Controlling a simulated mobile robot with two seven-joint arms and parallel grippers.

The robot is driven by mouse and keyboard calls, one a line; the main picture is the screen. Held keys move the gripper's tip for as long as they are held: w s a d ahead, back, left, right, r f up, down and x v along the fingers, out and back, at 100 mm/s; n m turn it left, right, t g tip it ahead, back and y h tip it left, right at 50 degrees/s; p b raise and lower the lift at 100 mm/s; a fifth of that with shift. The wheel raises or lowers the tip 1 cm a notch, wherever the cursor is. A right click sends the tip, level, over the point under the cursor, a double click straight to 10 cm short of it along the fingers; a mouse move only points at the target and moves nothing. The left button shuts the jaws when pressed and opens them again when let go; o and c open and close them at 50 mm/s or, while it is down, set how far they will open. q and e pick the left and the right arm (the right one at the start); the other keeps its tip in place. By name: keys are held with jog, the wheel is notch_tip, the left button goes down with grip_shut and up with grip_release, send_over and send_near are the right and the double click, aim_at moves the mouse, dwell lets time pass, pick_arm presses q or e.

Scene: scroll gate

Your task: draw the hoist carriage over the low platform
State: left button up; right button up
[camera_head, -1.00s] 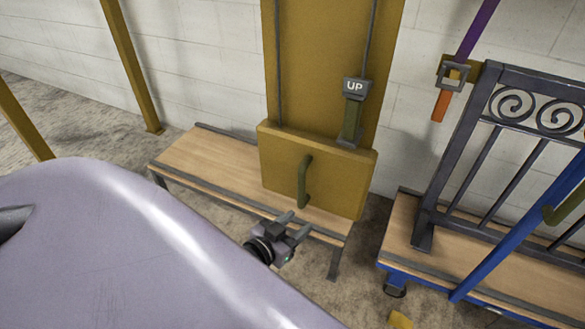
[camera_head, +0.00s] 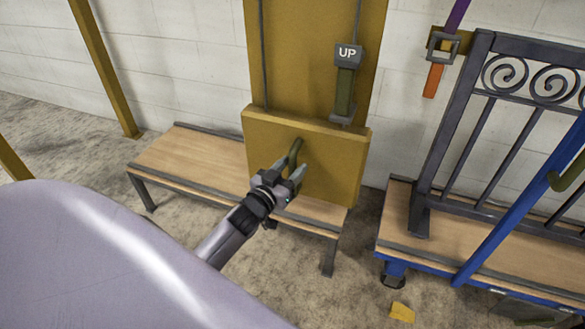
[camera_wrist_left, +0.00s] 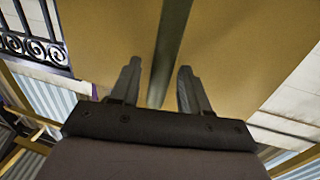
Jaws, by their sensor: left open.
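The hoist carriage (camera_head: 325,165) is a mustard-yellow box on a yellow upright panel, with a curved olive handle (camera_head: 295,150) on its front. It hangs in front of the low platform (camera_head: 205,165), a wood-topped bench with dark metal legs, and hides part of its top. My left gripper (camera_head: 285,172) is at the lower part of the handle, open. In the left wrist view the olive handle (camera_wrist_left: 172,50) runs between the two open fingers (camera_wrist_left: 158,88); whether they touch it is unclear. My right gripper is not in view.
A grey box marked UP (camera_head: 348,55) hangs above the carriage. A blue cart (camera_head: 400,245) with a scrolled metal gate (camera_head: 490,130) stands at the right. A yellow scrap (camera_head: 402,312) lies on the floor. Yellow posts (camera_head: 105,70) stand at the left.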

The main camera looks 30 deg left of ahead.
pick_arm(q)
jog(key=shift+w, duration=0.55)
grip_shut()
jog(key=shift+a, duration=0.1)
